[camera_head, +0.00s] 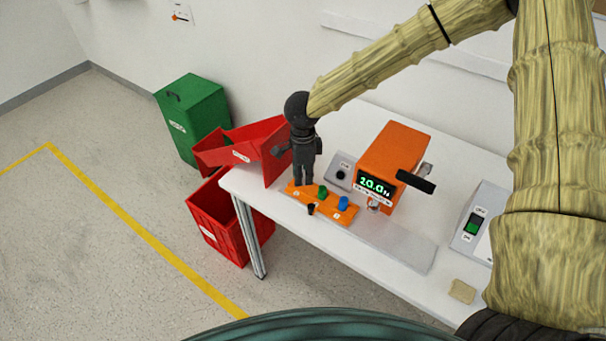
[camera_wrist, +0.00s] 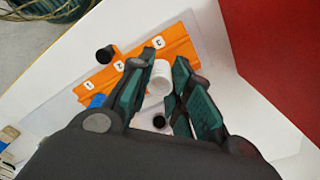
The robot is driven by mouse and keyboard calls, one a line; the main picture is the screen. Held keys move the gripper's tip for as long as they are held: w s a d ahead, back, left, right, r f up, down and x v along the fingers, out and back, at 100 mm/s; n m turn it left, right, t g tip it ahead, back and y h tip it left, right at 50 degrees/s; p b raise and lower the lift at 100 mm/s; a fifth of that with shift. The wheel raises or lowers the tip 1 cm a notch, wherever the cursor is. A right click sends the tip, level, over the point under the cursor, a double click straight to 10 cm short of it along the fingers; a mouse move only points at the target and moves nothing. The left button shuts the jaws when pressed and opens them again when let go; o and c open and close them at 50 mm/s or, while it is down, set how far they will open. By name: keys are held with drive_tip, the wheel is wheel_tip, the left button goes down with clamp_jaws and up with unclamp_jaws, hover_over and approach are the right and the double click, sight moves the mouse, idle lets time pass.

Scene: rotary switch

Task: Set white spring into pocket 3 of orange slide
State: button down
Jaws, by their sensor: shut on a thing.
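The orange slide (camera_head: 347,216) lies on the white table in the head view. In the wrist view the slide (camera_wrist: 180,45) shows white labels 1, 2 and 3. My gripper (camera_head: 303,184) points down over the slide's left end in the head view. In the wrist view my gripper (camera_wrist: 166,76) is shut on the white spring (camera_wrist: 160,80), close to the label 3 end. Whether the spring touches the slide cannot be told. A blue piece (camera_head: 343,203) and a green piece (camera_head: 323,192) stand on the slide. Fingers hide part of the slide in the wrist view.
A black piece (camera_head: 310,209) stands by the slide's front edge. An orange device (camera_head: 395,155) with a lit display and a grey knob box (camera_head: 341,171) stand behind. A red bin (camera_head: 270,145) is close left of my gripper. The table's front right has a tan block (camera_head: 461,291).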

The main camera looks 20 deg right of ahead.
drive_tip(key=shift+w+d, duration=0.2)
drive_tip(key=shift+w, duration=0.5)
drive_tip(key=shift+w+f+p, duration=0.1)
drive_tip(key=shift+f+p, duration=0.7)
drive_tip(key=shift+f, duration=1)
drive_tip(key=shift+f, duration=0.15)
drive_tip(key=c, duration=1.3)
unclamp_jaws()
wheel_tip(320, 180, up, 12)
drive_tip(key=shift+r+b, duration=0.15)
drive_tip(key=shift+b, duration=0.95)
